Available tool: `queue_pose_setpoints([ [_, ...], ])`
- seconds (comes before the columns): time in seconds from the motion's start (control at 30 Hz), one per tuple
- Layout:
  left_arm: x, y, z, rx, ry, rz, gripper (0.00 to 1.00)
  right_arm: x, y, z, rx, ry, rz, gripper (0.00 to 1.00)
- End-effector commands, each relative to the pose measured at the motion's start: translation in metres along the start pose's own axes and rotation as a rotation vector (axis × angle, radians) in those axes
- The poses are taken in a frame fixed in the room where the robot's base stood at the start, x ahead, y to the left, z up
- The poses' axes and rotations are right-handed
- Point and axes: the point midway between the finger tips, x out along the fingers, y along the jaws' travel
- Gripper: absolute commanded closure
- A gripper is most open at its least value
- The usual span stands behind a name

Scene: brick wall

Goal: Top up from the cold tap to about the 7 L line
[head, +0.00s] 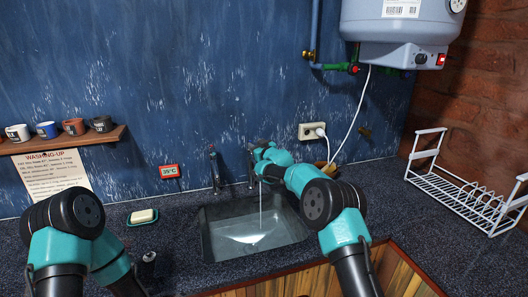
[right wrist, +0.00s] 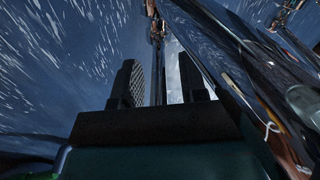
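The sink (head: 207,240) is set in the dark counter and holds water (head: 250,236). A thin stream (head: 261,208) falls into it from beneath my right gripper. No litre lines can be read. A slim dark tap (head: 215,170) stands at the back left of the sink; another (head: 250,168) stands beside my right gripper (head: 260,152), partly hidden by it. In the right wrist view, its dark fingers (right wrist: 160,83) are apart, with a thin chrome post (right wrist: 157,45) between them and a gap visible. My left arm is at the left; its gripper cannot be made out.
A red display (head: 169,171) on the wall seems to read 35°C. Soap in a green dish (head: 142,217) lies left of the sink. A white rack (head: 465,195) stands at the right, a water heater (head: 400,30) hangs above, and a shelf (head: 75,139) holds several mugs.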

Motion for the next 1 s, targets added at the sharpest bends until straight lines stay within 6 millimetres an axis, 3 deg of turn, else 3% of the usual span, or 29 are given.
queue_pose_setpoints([
  [0.37,0.000,0.000,0.000,0.000,0.000,0.000,0.54,-0.026,0.001,-0.001,0.001,-0.001,0.000,0.61],
  [1.0,0.000,0.000,0.000,0.000,0.000,0.000,0.54,-0.110,0.002,-0.001,0.000,-0.001,0.002,0.61],
])
